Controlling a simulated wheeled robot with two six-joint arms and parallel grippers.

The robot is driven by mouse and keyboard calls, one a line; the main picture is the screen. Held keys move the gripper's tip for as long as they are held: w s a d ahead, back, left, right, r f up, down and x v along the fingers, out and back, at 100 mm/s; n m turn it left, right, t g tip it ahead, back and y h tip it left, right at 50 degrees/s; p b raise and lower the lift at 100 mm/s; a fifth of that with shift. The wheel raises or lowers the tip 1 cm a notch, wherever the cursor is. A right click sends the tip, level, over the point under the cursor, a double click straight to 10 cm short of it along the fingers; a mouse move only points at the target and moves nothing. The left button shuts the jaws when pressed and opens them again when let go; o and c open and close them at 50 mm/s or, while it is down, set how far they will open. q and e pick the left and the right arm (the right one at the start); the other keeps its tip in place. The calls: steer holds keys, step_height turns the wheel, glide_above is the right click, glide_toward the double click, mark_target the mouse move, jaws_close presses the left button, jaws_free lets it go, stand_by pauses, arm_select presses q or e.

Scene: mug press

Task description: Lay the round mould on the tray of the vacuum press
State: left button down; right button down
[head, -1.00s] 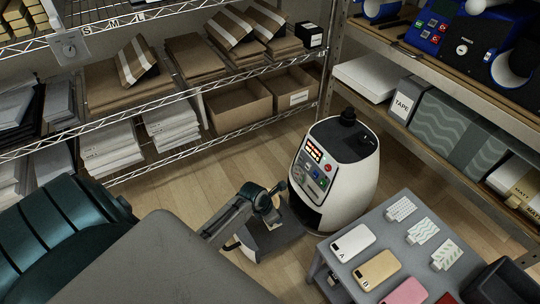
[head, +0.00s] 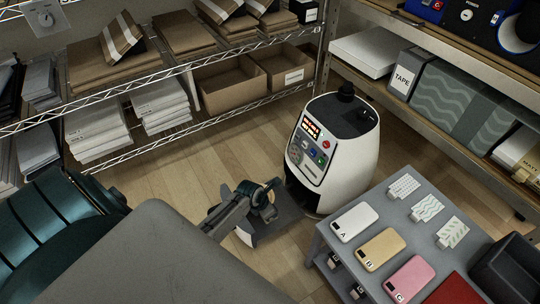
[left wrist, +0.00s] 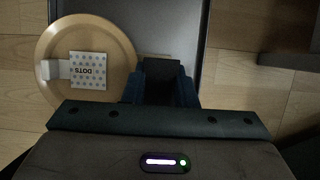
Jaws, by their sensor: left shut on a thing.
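The vacuum press (head: 333,155) is a white, rounded machine with a lit button panel, standing on the floor. Its grey tray (head: 285,226) sticks out low at its front, partly hidden by my left arm. The round mould (left wrist: 118,42) is a tan disc in the left wrist view, overlapping the left part of the dark tray (left wrist: 172,22). Whether it touches the tray I cannot tell. A DOTS card (left wrist: 88,70) with a pale tab lies on it. My left gripper (left wrist: 160,68) is at the mould's right edge, shut on it; it also shows in the head view (head: 266,208).
A grey table (head: 400,205) with phone cases, pattern cards, a red item and a dark bin (head: 510,270) stands right of the press. Shelves with boxes line the back and right. Wooden floor (head: 210,170) is clear left of the press.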

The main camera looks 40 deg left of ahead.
arm_select(q)
steer(key=shift+r, duration=0.1)
steer(key=c, duration=1.2)
jaws_free()
steer(key=shift+o, duration=0.2)
